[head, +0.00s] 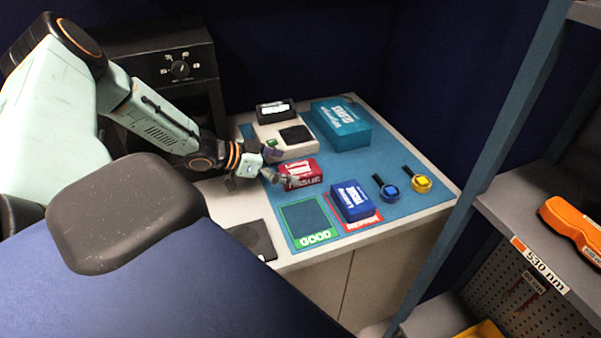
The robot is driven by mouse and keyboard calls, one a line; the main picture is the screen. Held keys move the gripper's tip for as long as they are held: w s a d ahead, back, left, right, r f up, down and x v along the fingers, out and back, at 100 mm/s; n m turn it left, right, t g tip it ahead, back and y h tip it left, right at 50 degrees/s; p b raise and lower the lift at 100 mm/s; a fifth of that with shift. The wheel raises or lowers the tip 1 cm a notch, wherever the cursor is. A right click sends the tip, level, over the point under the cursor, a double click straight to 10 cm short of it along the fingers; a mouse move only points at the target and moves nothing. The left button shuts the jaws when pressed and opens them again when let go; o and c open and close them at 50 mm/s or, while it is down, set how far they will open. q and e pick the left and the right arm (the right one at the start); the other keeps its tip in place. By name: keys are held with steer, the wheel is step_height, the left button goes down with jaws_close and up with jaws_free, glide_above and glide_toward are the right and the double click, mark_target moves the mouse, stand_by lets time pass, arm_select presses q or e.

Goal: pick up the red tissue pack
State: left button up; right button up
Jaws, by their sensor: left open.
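The red tissue pack (306,173) lies on the blue mat (402,168) on the white bench, in front of a white device. My left gripper (281,167) is open at the pack's left end. Its fingertips are very close to the pack, and one finger overlaps the pack's near left corner. I cannot tell whether they touch it. My right gripper is not in view.
A blue tissue pack (353,201) sits on a red-framed area, beside a green "GOOD" square (304,221). A teal glove box (341,125) stands behind. Blue and yellow round items (420,183) lie right. A shelf post (497,150) stands at the right.

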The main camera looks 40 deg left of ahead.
mark_target(298, 170)
arm_select(q)
steer(key=b+x, duration=0.2)
steer(key=x, duration=0.1)
steer(key=shift+f, duration=0.35)
steer(key=shift+d+b, duration=0.25)
steer(key=shift+b, duration=0.45)
steer(key=shift+w+d, duration=0.15)
steer(key=shift+w, duration=0.05)
steer(key=shift+w+f, duration=0.3)
steer(key=shift+w, duration=0.3)
steer(key=shift+s+r, duration=0.3)
steer(key=shift+s, duration=0.2)
steer(key=c, duration=0.5)
steer(key=shift+w+f, duration=0.2)
steer(key=shift+w, duration=0.2)
steer(key=c, duration=0.5)
steer(key=shift+s, duration=0.15)
steer(key=shift+c, duration=1.3)
steer(key=shift+s+r, duration=0.1)
